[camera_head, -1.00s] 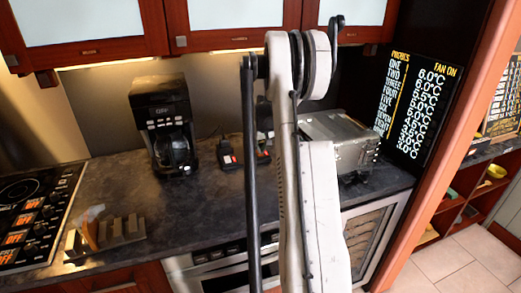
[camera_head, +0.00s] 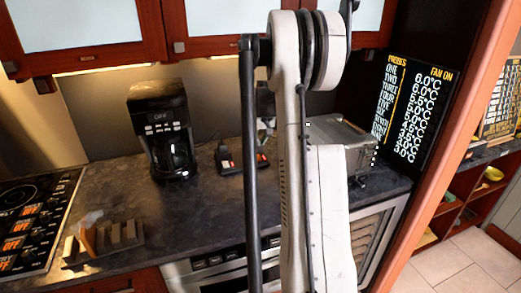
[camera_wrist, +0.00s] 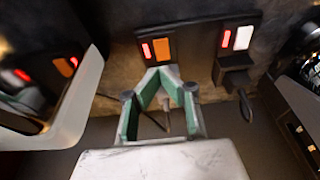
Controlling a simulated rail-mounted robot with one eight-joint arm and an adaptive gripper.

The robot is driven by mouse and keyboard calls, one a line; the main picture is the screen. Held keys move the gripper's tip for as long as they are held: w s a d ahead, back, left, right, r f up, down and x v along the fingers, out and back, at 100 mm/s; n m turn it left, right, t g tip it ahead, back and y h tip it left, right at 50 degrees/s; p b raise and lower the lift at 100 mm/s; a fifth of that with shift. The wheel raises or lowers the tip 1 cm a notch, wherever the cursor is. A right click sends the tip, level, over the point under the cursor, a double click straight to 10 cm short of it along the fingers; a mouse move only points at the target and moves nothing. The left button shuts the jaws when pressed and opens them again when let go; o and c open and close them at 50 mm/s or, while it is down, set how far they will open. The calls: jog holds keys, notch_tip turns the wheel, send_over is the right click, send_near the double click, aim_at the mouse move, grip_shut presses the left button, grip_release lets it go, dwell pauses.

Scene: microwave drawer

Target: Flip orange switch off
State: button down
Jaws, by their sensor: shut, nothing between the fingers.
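The orange switch (camera_wrist: 162,48) sits on a dark plate beside a glowing red light (camera_wrist: 146,51) in the wrist view. My gripper (camera_wrist: 161,72) has green-lined fingers. They are shut and empty, with their tips just below the orange switch in the picture. I cannot tell whether they touch it. In the head view, my arm hides most of the gripper. A small dark switch unit (camera_head: 225,158) shows on the counter left of my arm.
A white switch (camera_wrist: 243,38) with a red light and a black plug (camera_wrist: 232,77) are to the right. A coffee maker (camera_head: 170,130) stands on the counter (camera_head: 205,215). A metal appliance (camera_head: 342,140) is right of my arm. A pale-edged object (camera_wrist: 80,95) stands close on the left.

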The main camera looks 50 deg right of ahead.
jog(key=v, duration=0.6)
jog(key=shift+s+a+f, duration=0.1)
jog(key=shift+s, duration=0.05)
jog(key=shift+b, duration=0.4)
jog(key=shift+w+r+t+b, duration=0.25)
jog(key=shift+w+b, duration=0.45)
jog(key=shift+b, duration=0.4)
jog(key=shift+d+f, duration=0.15)
jog(key=shift+d, duration=0.05)
